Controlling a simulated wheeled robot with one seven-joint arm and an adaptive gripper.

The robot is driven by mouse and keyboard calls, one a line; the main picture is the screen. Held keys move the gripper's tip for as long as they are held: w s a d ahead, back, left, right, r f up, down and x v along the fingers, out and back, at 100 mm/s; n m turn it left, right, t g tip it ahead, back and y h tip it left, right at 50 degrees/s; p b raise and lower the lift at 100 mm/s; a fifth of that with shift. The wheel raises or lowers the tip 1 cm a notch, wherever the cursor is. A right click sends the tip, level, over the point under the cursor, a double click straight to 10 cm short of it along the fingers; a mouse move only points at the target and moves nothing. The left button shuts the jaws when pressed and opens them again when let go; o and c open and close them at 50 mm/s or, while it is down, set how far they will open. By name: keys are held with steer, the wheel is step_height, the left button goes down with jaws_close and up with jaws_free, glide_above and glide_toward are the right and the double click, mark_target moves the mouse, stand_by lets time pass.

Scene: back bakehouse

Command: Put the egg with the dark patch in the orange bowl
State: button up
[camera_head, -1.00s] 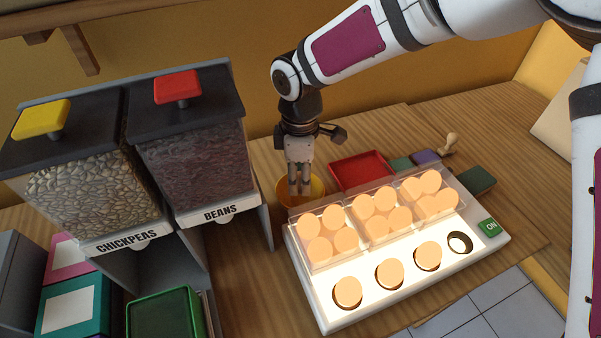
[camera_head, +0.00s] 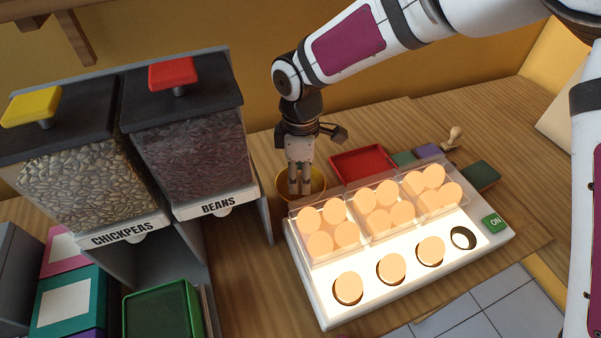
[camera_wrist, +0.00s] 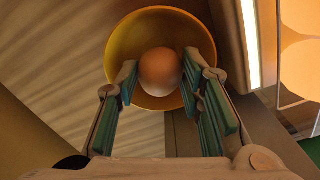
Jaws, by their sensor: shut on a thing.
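The orange bowl (camera_head: 319,186) stands behind the left end of the lit white box, and shows from above in the wrist view (camera_wrist: 148,24). My gripper (camera_head: 299,190) points down into it. In the wrist view its two green-padded fingers (camera_wrist: 160,82) are shut on a light brown egg (camera_wrist: 160,70), one on each side. The egg appears against the bowl's inside; I cannot tell whether it touches the bottom. No dark patch shows on the side I see. In the head view the fingers and bowl hide this egg.
The lit white box (camera_head: 325,310) carries clear cartons (camera_head: 345,262) with several eggs. Its front row has three eggs and one empty hole (camera_head: 463,238). A red tray (camera_head: 362,164) lies right of the bowl. The beans dispenser (camera_head: 190,150) stands close on the left.

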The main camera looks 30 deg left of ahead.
mark_target(300, 172)
steer(key=o, duration=0.8)
steer(key=shift+r, duration=0.15)
steer(key=shift+r+p, duration=2.5)
steer(key=shift+r, duration=1.9)
